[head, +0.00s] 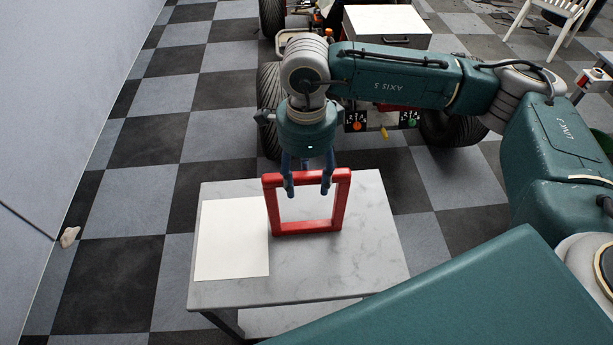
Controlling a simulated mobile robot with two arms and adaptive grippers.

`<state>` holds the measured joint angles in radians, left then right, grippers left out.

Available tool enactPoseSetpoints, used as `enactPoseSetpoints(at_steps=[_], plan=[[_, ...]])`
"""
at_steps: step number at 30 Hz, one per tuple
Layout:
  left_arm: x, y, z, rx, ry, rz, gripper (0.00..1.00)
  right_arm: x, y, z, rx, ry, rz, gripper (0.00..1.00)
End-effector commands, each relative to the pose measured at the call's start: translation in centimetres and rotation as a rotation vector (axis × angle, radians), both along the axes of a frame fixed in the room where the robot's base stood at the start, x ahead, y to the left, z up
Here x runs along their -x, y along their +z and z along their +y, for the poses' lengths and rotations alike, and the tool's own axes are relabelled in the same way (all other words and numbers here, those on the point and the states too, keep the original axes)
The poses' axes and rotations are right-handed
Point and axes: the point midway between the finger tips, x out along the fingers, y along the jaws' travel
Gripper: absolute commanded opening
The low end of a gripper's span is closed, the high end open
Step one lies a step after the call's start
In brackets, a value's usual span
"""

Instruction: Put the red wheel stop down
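The red wheel stop (341,205) is a red rectangular frame with an open middle, seen upright over the grey marble-topped table (370,255). My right gripper (307,187) points down from above, with its blue fingers at the frame's top bar. Two fingers show in front of the bar, and the gripper appears shut on it. The lower bar is close to the tabletop; I cannot tell whether it touches. My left gripper is not in view.
A white sheet (232,245) lies on the table's left part, close beside the frame. The tabletop right of the frame is clear. A vehicle with large black tyres (452,128) stands behind the table. A white chair (553,22) is at the back right.

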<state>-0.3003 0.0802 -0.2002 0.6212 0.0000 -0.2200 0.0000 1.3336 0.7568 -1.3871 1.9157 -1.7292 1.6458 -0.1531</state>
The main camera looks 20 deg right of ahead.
Motion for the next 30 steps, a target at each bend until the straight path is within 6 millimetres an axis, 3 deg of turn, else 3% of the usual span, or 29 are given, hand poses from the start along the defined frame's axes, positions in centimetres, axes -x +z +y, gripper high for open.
enactPoseSetpoints(at_steps=[6,8,21,30], plan=[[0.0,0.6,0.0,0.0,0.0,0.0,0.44,0.0,0.5,0.0,0.0,0.0,0.0,0.51],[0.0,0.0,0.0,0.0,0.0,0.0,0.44,-0.1,0.9,0.1,-0.001,0.0,-0.002,0.51],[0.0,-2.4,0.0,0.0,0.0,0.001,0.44,-0.1,9.7,0.1,-0.001,0.001,-0.003,0.51],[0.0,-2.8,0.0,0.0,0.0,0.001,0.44,0.0,12.2,0.0,0.0,0.001,0.0,0.51]])
